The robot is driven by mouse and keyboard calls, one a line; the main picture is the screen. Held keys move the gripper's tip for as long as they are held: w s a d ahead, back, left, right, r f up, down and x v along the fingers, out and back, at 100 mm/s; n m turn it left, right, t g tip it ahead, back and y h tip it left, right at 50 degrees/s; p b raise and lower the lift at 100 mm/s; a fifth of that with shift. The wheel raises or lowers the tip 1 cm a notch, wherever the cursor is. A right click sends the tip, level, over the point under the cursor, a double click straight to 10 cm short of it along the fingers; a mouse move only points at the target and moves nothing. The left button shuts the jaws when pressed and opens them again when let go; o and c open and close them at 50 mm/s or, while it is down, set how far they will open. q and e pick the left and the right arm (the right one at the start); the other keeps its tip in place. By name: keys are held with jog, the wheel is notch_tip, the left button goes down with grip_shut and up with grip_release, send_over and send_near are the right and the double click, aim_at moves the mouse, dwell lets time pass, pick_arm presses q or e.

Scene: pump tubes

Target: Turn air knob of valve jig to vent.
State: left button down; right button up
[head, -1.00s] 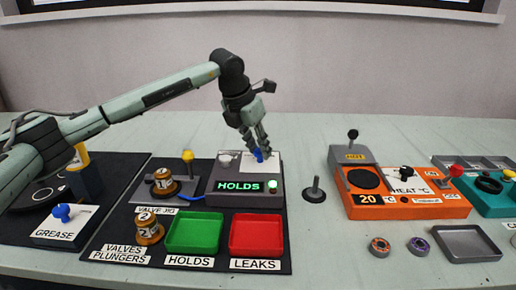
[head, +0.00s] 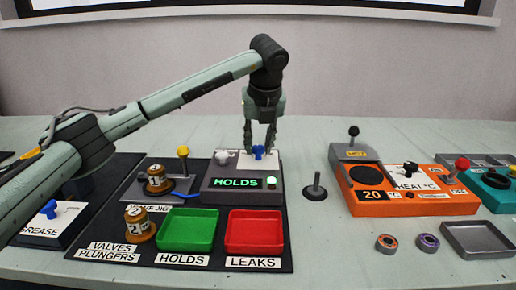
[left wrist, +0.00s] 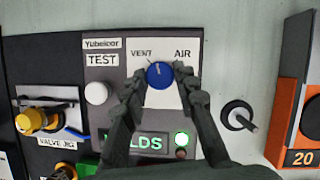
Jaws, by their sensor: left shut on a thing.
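The valve jig's grey test box (head: 212,186) has a white panel marked VENT and AIR with a blue air knob (left wrist: 160,75) on it. The knob also shows in the head view (head: 258,152). My left gripper (head: 260,149) points straight down over the panel and is shut on the knob, one finger on each side. The knob's mark is too small to read with certainty. The box's display (head: 237,183) reads HOLDS in green, and a lamp (head: 271,183) beside it is lit. My right gripper is not in view.
A white knob (left wrist: 96,92) sits left of the panel. The valve jig holds a brass valve (head: 156,179) at left. Green (head: 188,231) and red (head: 254,231) trays lie in front. A black upright plunger (head: 315,189) and an orange heater (head: 400,200) stand to the right.

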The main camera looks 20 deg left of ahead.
pick_arm(q)
jog(key=n+y, duration=0.1)
jog(key=n, duration=0.2)
jog(key=shift+w+d+n+g+b, duration=0.1)
jog(key=shift+d+n+g+b, duration=0.05)
jog(key=shift+n+g+b, duration=0.2)
jog(key=shift+n+g+y, duration=0.4)
jog(key=shift+n+g, duration=0.05)
jog(key=shift+n, duration=0.9)
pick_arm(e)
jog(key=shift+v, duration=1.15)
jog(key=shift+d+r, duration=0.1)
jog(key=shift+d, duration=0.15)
pick_arm(q)
jog(key=c, duration=1.2)
grip_release()
jog(key=shift+r, duration=0.2)
jog(key=v, duration=1.1)
jog(key=shift+d+r, duration=0.2)
jog(key=shift+r, duration=0.15)
